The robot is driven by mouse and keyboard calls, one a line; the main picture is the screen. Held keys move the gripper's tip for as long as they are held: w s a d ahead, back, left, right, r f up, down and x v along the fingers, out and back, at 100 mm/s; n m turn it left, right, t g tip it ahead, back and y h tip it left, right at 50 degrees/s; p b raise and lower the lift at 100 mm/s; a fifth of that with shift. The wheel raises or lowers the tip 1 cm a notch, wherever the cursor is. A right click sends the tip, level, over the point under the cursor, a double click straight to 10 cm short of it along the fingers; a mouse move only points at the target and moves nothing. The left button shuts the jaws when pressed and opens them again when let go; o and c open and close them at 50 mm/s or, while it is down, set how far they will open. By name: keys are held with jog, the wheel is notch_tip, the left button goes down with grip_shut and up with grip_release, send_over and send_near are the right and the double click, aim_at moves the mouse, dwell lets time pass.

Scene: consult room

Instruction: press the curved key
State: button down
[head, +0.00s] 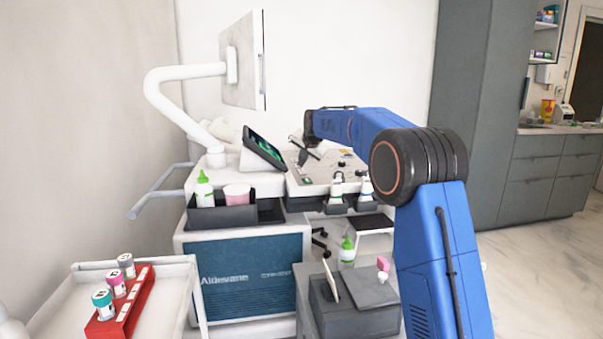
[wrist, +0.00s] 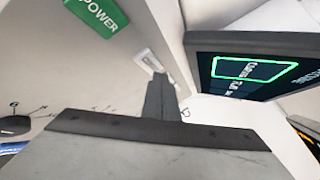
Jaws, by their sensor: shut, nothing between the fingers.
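The touch screen (head: 264,148) is a dark tilted tablet on the console in the head view. In the wrist view the screen (wrist: 235,43) fills the upper right. A green-outlined key (wrist: 246,70) on it bears small tilted writing that seems to read "Curved". My gripper (wrist: 161,82) is shut and empty, its fingertips left of the screen and apart from the outlined key in the picture. In the head view my gripper (head: 303,157) is small and dark, over the console just right of the screen.
A green POWER label (wrist: 97,14) and a pale switch-like part (wrist: 149,60) lie near the fingertips. The console panel (head: 325,176) carries knobs, with probes (head: 336,186) at its front edge. A monitor (head: 243,62) stands above. A dark tray (head: 222,214) holds a bottle.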

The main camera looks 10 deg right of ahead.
aim_at(303, 172)
jog(key=shift+r, duration=2.5)
jog(key=shift+s, duration=0.25)
jog(key=s+d+f+n+g, duration=0.1)
jog(key=s+d+n, duration=0.1)
jog(key=s, duration=1.5)
jog(key=s+d+n+g, duration=0.1)
jog(key=s+d+n, duration=0.15)
jog(key=s, duration=1.55)
jog(key=s+f+n, duration=0.1)
jog(key=s+f, duration=0.6)
jog(key=s, duration=0.5)
jog(key=s+d+f+n+g, duration=0.1)
jog(key=s+f, duration=0.6)
jog(key=s, duration=0.5)
jog(key=s+d+f+n+g+h, duration=0.1)
jog(key=s+f, duration=0.6)
jog(key=s, duration=0.5)
jog(key=shift+s+d+f, duration=0.15)
jog(key=shift+s+d, duration=0.05)
